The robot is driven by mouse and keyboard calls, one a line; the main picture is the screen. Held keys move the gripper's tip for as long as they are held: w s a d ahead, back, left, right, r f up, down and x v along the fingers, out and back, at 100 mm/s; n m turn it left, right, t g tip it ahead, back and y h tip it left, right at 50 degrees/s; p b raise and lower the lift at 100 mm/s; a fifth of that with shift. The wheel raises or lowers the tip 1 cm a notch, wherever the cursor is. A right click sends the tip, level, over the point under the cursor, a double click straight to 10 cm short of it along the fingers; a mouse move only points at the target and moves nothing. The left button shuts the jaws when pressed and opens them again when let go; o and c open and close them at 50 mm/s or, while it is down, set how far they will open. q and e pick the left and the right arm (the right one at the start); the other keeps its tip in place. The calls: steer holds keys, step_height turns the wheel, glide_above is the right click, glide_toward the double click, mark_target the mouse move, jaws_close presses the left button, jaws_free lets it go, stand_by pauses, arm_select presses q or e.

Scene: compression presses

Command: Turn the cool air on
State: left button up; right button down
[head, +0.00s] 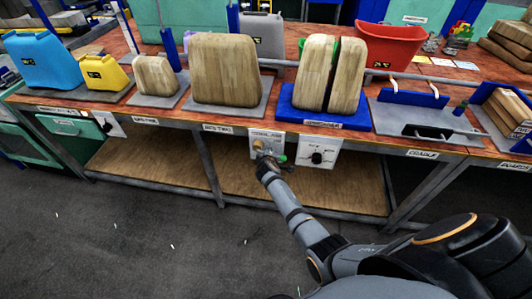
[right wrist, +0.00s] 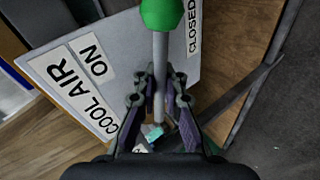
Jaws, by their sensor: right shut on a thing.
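The cool air panel (head: 267,137) is a white plate on the front edge of the bench in the head view. In the right wrist view the panel (right wrist: 60,62) reads COOL AIR, ON and CLOSED. Its valve lever is a grey rod (right wrist: 160,55) with a green knob (right wrist: 161,12); the knob also shows in the head view (head: 282,158), pointing right. My right gripper (right wrist: 160,78) is shut on the rod, below the knob, with a finger on each side. The valve body is mostly hidden behind the fingers. My left gripper is not in view.
A second white panel with a black knob (head: 317,156) is just right of the cool air panel. Above, wooden blocks stand on a blue base (head: 325,119) and a grey base (head: 222,111). A wooden lower shelf (head: 290,183) runs beneath.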

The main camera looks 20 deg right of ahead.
steer(key=shift+s+r+n+g+h+p, duration=0.25)
steer(key=shift+r+n+g+h+p, duration=0.1)
steer(key=shift+n+g+h, duration=0.3)
stand_by(0.4)
